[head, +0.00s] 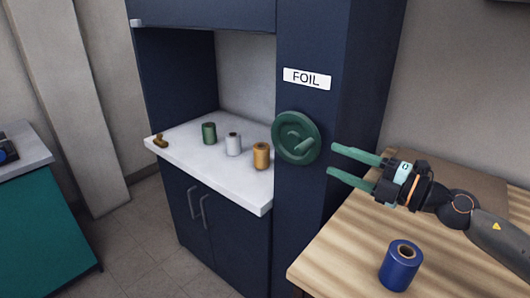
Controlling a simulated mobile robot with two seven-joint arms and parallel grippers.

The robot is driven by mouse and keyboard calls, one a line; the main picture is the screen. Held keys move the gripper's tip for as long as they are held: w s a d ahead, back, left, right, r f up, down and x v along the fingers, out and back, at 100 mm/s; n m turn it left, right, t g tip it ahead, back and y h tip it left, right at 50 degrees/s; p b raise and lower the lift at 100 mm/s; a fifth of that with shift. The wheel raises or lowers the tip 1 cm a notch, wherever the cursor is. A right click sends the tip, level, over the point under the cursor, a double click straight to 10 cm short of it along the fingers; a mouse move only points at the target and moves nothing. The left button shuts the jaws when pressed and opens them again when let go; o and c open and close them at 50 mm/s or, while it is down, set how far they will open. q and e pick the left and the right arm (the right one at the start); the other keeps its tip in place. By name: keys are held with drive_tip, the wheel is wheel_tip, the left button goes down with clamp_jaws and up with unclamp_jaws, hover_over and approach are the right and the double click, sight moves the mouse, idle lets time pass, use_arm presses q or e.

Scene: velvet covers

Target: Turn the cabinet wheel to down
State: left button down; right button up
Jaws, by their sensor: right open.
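The cabinet wheel (284,122) is a dark green disc on the front of the navy cabinet panel (296,215), below a white label reading FOIL (307,79). A green handle (297,143) sticks out from the wheel's face and points toward the lower right. My right gripper (331,159) is just right of the wheel. Its two green fingers are apart and point left at the wheel, with nothing between them. I cannot tell from this view how far the fingertips are from the wheel in depth. My left gripper is not in view.
On the white counter (235,184) stand a green spool (209,133), a white spool (233,145), an orange spool (261,156) and a small brass piece (160,141). A blue spool (398,270) stands on the wooden table (335,262) below my right arm. A teal cabinet (45,235) is at left.

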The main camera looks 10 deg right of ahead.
sight(292, 142)
drive_tip(key=p+x, duration=0.4)
drive_tip(key=x, duration=0.7)
drive_tip(key=shift+w, duration=0.35)
drive_tip(key=shift+w+a, duration=0.35)
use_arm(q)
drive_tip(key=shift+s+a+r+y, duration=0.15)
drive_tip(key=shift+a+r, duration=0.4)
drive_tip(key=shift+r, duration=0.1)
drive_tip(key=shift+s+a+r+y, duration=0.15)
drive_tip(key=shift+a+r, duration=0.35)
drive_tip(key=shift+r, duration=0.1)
use_arm(e)
clamp_jaws()
